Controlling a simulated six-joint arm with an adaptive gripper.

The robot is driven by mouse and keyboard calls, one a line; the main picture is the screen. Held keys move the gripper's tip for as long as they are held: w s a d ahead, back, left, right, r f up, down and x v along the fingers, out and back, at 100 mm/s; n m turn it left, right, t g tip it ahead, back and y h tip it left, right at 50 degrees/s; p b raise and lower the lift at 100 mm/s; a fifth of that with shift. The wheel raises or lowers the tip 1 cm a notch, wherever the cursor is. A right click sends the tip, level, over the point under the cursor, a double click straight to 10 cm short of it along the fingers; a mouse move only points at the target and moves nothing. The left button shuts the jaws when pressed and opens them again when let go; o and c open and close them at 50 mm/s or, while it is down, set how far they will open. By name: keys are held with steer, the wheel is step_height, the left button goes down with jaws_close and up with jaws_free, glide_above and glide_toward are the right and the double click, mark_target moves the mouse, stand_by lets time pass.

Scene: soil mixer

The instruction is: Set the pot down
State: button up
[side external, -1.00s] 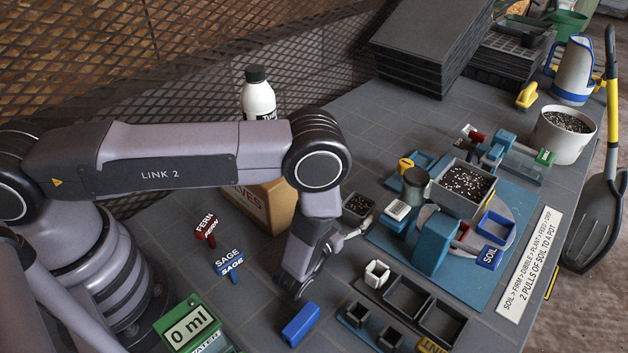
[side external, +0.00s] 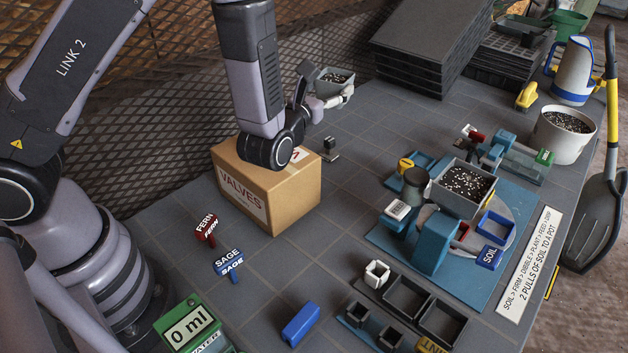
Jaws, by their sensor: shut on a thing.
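A small grey square pot (side external: 332,76) filled with dark, speckled soil is toward the back of the table, right of the cardboard box. My gripper (side external: 336,98) is shut on it, with its pale fingers at the pot's lower part. The pot looks upright. It appears to be held above the table top, but I cannot tell how high.
A cardboard VALVES box (side external: 295,205) stands just below my wrist. FERN (side external: 206,226) and SAGE (side external: 228,262) markers stand at its left. A small dark item (side external: 328,145) lies below the pot. Black tray stacks (side external: 425,50) stand behind; the blue soil station (side external: 385,240) is at right.

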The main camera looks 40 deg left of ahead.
steer(key=s+a+r, duration=0.1)
steer(key=a+r, duration=0.3)
steer(key=a, duration=0.6)
steer(key=shift+s+r+y, duration=0.15)
steer(key=shift+s+y, duration=0.1)
steer(key=shift+y, duration=0.05)
step_height(320, 180, up, 5)
steer(key=w+d+n+y, duration=0.1)
steer(key=w+d, duration=0.3)
steer(key=d, duration=0.4)
steer(key=w+d+y, duration=0.1)
steer(key=w+d, duration=0.3)
steer(key=d, duration=0.4)
steer(key=shift+g, duration=0.4)
step_height(320, 180, down, 36)
steer(key=shift+a+r, duration=0.1)
steer(key=shift+r, duration=0.05)
